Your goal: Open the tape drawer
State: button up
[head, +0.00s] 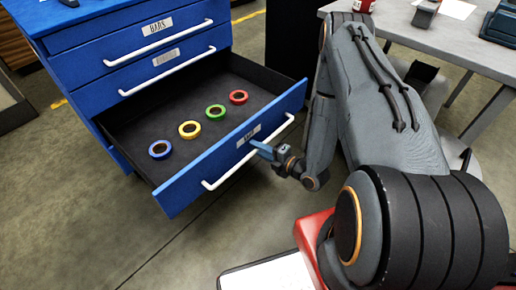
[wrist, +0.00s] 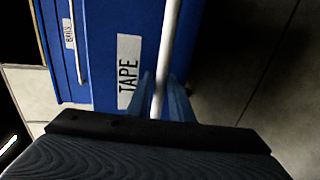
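The tape drawer (head: 184,195) is pulled well out of the blue cabinet (head: 113,150). Its white bar handle (head: 224,175) runs across the front, and its label reads TAPE in the wrist view (wrist: 128,70). Inside lie a blue tape roll (head: 151,151), a yellow one (head: 181,131), a green one (head: 208,115) and a red one (head: 231,98).
Two shut drawers sit above, the top one labelled BARS (head: 158,27); the second label (head: 166,57) is too blurred to read. A grey table (head: 455,40) with several objects stands at the upper right. The floor left of the open drawer is clear.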

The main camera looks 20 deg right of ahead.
jog(key=p+v, duration=0.1)
jog(key=v, duration=0.6)
jog(key=shift+s+d, duration=0.15)
jog(key=shift+s, duration=0.2)
jog(key=shift+w+r, duration=0.1)
jog(key=shift+r, duration=0.05)
